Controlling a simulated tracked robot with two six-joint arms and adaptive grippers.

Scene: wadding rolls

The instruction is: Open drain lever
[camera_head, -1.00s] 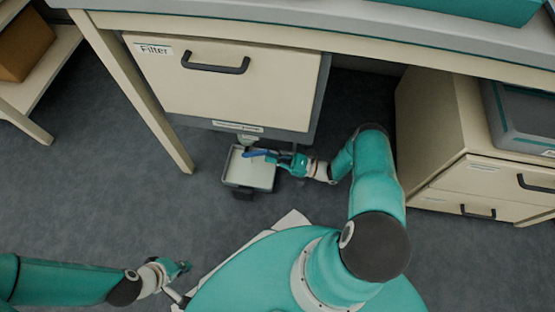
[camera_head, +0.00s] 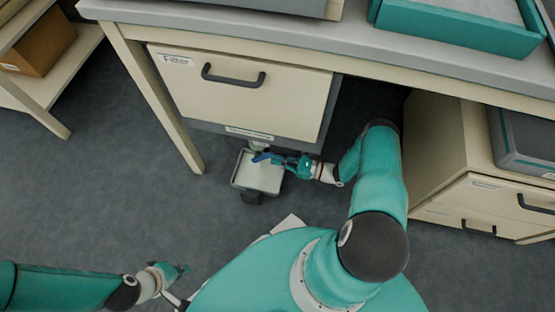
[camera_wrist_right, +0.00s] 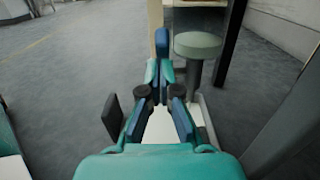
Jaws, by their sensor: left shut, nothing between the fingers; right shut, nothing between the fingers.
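The drain lever (camera_head: 262,157) is a small blue bar under the Filter cabinet, above a pale tray. My right gripper (camera_head: 288,161) comes from the right, with its tip at or against the lever; contact is unclear. In the right wrist view my right gripper (camera_wrist_right: 153,78) is shut and empty. A blue block, apparently the lever (camera_wrist_right: 165,45), stands just beyond its fingertips, beside a round grey-green drain part (camera_wrist_right: 197,45). My left gripper (camera_head: 181,270) is shut and empty, low at the left, far from the lever.
The Filter cabinet (camera_head: 235,100) hangs under the bench above the lever. The shallow tray (camera_head: 258,178) stands on the floor below. A drawer cabinet (camera_head: 470,200) stands to the right of my right arm. Open floor lies at the left.

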